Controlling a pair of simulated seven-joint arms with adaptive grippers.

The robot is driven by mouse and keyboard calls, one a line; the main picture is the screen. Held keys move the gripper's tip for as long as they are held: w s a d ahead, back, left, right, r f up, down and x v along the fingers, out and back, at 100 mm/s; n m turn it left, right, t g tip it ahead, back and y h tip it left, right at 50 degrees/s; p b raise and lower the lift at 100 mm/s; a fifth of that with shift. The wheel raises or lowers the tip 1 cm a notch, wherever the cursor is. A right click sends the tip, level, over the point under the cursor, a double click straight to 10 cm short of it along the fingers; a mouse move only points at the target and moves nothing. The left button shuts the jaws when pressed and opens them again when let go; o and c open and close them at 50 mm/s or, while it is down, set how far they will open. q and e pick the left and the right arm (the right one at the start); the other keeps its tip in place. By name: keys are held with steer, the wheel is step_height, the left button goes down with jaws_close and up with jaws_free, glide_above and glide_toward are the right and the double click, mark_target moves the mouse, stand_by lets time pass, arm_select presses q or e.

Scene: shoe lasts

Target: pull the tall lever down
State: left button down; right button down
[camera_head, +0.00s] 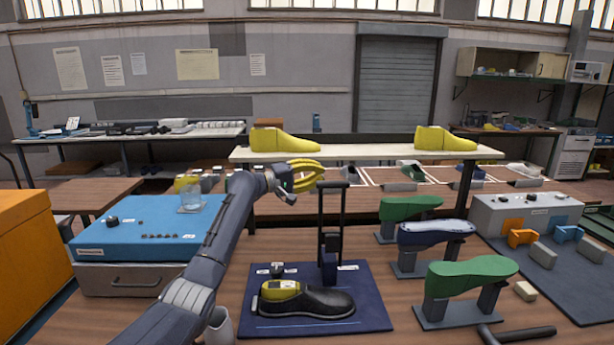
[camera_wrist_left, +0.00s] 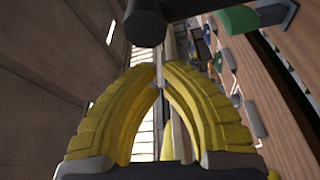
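The tall lever (camera_head: 343,222) is a black upright frame with a crossbar on top. It stands at the back of a dark blue mat (camera_head: 376,310), behind a black shoe (camera_head: 325,302) with a yellow top. My left gripper (camera_head: 322,171), with yellow fingers, is just left of the lever's crossbar and near its height. Its fingertips meet with nothing between them, and it appears apart from the bar. In the left wrist view, the yellow fingers form an arch (camera_wrist_left: 157,70), with a dark round bar end (camera_wrist_left: 146,26) beyond the tips. My right gripper is not in view.
A blue-topped box (camera_head: 145,228) with a glass is at the left. Green lasts (camera_head: 472,272) and a blue-white last (camera_head: 435,230) stand on the right. A raised shelf (camera_head: 365,152) with two yellow lasts is behind. A black T-shaped bar (camera_head: 520,333) lies front right.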

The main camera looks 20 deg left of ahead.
arm_select(q)
steer(key=shift+s+d+f, duration=0.2)
steer(key=shift+s+d, duration=0.4)
steer(key=shift+d, duration=0.1)
steer(key=shift+s+d+f, duration=0.15)
steer(key=shift+s+d, duration=0.45)
steer(key=shift+d, duration=0.1)
steer(key=shift+d, duration=0.1)
